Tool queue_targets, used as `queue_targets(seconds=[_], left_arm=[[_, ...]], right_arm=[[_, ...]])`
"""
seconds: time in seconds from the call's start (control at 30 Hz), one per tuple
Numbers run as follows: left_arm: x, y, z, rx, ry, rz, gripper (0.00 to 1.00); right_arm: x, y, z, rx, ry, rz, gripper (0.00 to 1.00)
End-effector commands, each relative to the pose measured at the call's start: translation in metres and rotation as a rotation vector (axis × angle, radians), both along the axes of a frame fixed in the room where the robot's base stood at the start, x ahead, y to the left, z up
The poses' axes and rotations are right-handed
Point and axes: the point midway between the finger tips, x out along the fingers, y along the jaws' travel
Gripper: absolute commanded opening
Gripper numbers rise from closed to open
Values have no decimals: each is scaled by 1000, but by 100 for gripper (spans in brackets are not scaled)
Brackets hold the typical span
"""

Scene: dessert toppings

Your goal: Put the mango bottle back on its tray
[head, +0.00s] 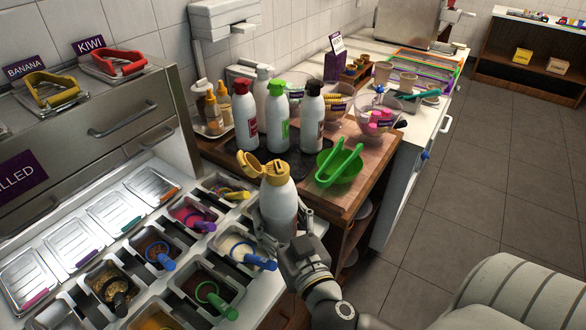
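The mango bottle (279,208) is white with a yellow cap, and the cap's lid is flipped open to the left. My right gripper (277,228) is shut around its lower body and holds it nearly upright, in front of the dark tray (299,166). The bottle hides part of the tray's front. On the tray stand a red-capped bottle (245,118), a green-capped bottle (277,118) and a black-capped bottle (311,118), with a paler bottle (262,88) behind them. My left gripper is not in view.
A green bowl (341,168) with green tongs sits close to the right of the held bottle. Topping bins with coloured scoops (193,218) lie to the left. Sauce bottles (213,114) stand on a white plate at the back left. Clear bowls (378,118) stand behind the green bowl.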

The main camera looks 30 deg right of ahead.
Motion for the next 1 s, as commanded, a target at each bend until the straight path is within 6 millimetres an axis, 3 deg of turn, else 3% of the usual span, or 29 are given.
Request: queue_targets(seconds=[0.6, 1.0], left_arm=[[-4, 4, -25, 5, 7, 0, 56], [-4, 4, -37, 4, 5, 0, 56]], right_arm=[[106, -70, 37, -1, -14, -303, 44], [152, -99, 69, -2, -10, -429, 44]])
